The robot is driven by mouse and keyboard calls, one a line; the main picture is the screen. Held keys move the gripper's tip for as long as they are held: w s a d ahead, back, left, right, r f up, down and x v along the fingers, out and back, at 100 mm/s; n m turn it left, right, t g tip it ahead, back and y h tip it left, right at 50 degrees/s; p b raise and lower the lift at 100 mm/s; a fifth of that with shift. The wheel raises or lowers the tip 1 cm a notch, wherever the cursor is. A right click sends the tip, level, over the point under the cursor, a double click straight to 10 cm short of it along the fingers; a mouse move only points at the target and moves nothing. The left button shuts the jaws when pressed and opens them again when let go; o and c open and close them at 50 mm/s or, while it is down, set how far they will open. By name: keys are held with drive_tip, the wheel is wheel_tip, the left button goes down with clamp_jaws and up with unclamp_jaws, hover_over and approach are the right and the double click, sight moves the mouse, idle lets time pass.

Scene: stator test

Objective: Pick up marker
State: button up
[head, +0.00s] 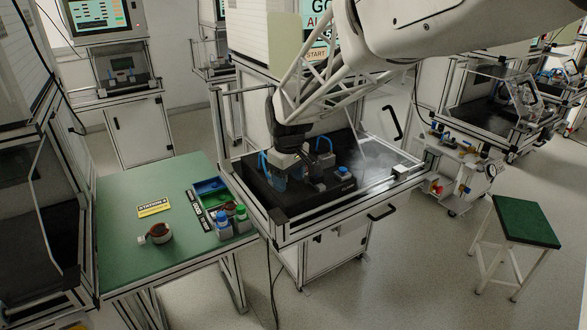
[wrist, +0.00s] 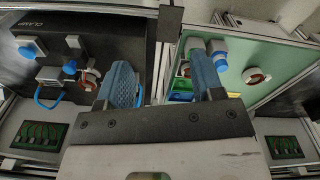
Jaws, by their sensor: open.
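I cannot single out a marker with certainty. The small items with a blue cap (head: 223,212) and a green cap (head: 241,211) stand at the right edge of the green table, and whether either is a marker is too small to tell. My gripper (head: 296,174) is over the dark test fixture (head: 258,190), to the right of the green table. In the wrist view my gripper (wrist: 163,78) shows two blue ribbed fingers, spread apart with nothing between them.
A copper-wound ring (head: 160,233) lies on the green table (head: 125,210), near a yellow label (head: 154,208). A blue and green bin (head: 209,187) sits at the table's right side. The fixture holds blue loops and blue-knobbed parts. A green-topped stool (head: 525,222) stands right.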

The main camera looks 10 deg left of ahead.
sight(240, 207)
drive_tip(key=a+f+n, duration=0.1)
drive_tip(key=a+f, duration=0.1)
drive_tip(key=a, duration=0.3)
drive_tip(key=w+a+f+n, duration=0.1)
drive_tip(key=a+f, duration=0.2)
drive_tip(key=a, duration=0.2)
drive_tip(key=a+f+n, duration=0.1)
drive_tip(key=a+f, duration=0.2)
drive_tip(key=a, duration=0.2)
drive_tip(key=shift+w+a+n+g, duration=0.15)
drive_tip(key=shift+w+n+g, duration=0.15)
drive_tip(key=shift+w, duration=0.05)
drive_tip(key=shift+f, duration=1.25)
drive_tip(key=shift+s+a+f, duration=0.1)
drive_tip(key=shift+a+f, duration=0.05)
drive_tip(key=shift+f, duration=2.45)
drive_tip(key=c, duration=1)
drive_tip(key=shift+r, duration=0.1)
